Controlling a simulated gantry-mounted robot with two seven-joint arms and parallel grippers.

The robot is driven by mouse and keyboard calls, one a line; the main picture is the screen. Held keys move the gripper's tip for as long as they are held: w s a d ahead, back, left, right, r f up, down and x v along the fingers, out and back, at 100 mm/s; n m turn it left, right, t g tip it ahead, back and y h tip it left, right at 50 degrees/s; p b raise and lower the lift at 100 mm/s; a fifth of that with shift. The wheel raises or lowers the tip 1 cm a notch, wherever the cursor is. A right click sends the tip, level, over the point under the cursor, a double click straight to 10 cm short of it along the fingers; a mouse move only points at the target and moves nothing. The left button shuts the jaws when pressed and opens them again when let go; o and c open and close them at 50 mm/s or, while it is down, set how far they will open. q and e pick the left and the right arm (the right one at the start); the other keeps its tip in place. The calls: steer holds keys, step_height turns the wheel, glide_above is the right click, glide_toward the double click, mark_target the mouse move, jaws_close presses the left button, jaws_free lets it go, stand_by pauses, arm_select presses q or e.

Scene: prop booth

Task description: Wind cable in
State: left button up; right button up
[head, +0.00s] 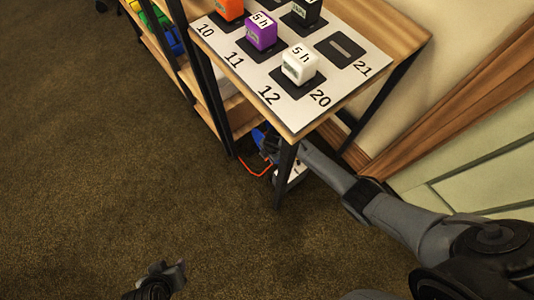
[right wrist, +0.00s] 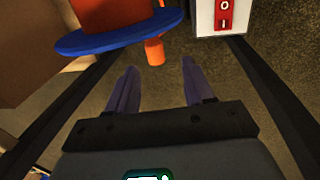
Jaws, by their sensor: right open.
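The cable reel (right wrist: 120,38) shows in the right wrist view as an orange body with a blue disc, and an orange crank knob (right wrist: 155,50) sticks out toward my fingers. In the head view only a blue part of the reel (head: 259,138) shows behind the table leg. An orange cable (head: 251,168) hangs in a loop below it. My right gripper (right wrist: 158,82) is open and empty, its fingertips just short of the knob, which sits between their lines. My left gripper (head: 165,275) is low at the bottom of the head view, away from the reel; its jaws are unclear.
A white box with a red O/I switch (right wrist: 223,15) stands beside the reel. A table (head: 398,32) above carries a numbered board (head: 226,61) with coloured cubes. Its black leg (head: 285,172) stands close by my right arm. The brown carpet on the left is clear.

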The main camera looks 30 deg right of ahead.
steer(key=f, duration=0.1)
steer(key=w+f+b, duration=0.1)
steer(key=f+b, duration=0.1)
steer(key=shift+w+a+f, duration=0.15)
steer(key=shift+a+f, duration=0.1)
steer(key=shift+f, duration=0.15)
steer(key=shift+f+b, duration=0.6)
steer(key=shift+f, duration=0.05)
steer(key=shift+w, duration=0.1)
steer(key=shift+c, duration=0.2)
jaws_close()
